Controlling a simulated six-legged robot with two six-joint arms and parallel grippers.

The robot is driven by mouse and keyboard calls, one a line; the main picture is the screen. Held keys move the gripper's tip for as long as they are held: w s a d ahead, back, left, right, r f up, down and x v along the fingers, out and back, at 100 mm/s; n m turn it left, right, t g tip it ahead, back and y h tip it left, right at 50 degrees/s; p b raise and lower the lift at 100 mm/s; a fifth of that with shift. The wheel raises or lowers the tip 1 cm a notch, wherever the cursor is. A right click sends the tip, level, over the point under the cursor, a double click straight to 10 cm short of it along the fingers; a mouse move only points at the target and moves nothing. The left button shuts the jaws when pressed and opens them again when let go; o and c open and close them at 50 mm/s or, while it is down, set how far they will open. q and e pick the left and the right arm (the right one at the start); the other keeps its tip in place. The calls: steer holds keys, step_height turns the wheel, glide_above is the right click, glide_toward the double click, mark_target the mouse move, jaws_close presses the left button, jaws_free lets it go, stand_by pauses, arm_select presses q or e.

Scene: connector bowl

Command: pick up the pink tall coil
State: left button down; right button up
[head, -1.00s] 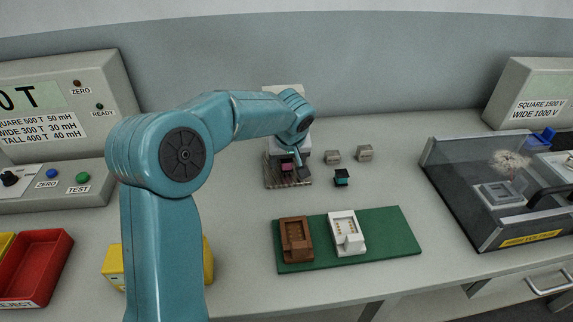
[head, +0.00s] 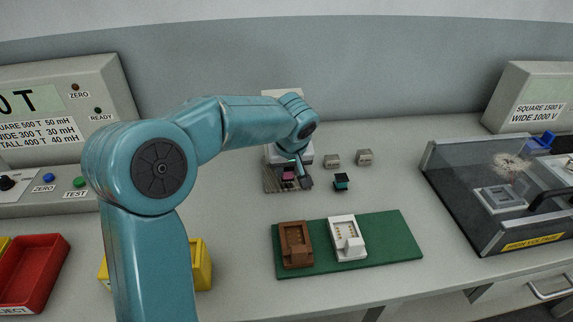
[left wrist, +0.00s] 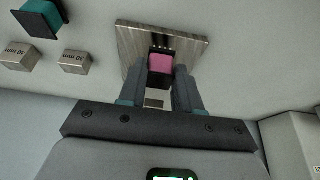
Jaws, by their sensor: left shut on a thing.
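The pink coil (left wrist: 161,63) sits between the two fingers of my left gripper (left wrist: 164,80) in the left wrist view, with a dark flange at its end. In the head view the pink coil (head: 288,173) is partly hidden by my left gripper (head: 302,172). The gripper is shut on it, over the metal plate (head: 270,187) in front of a white device. The plate (left wrist: 130,38) also shows behind the coil in the left wrist view. I cannot tell whether the coil touches the plate. My right gripper is not in view.
A teal coil (head: 341,181) and two small grey blocks (head: 333,160) (head: 364,157) stand close to the right. A green mat (head: 400,240) with brown (head: 296,245) and white (head: 347,238) fixtures lies in front. A clear-walled high-voltage box (head: 470,205) is at right, a red bin (head: 35,270) at left.

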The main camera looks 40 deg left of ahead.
arm_select(q)
step_height(320, 180, up, 14)
steer(key=p, duration=0.2)
steer(key=shift+s+d, duration=0.3)
steer(key=shift+d, duration=0.15)
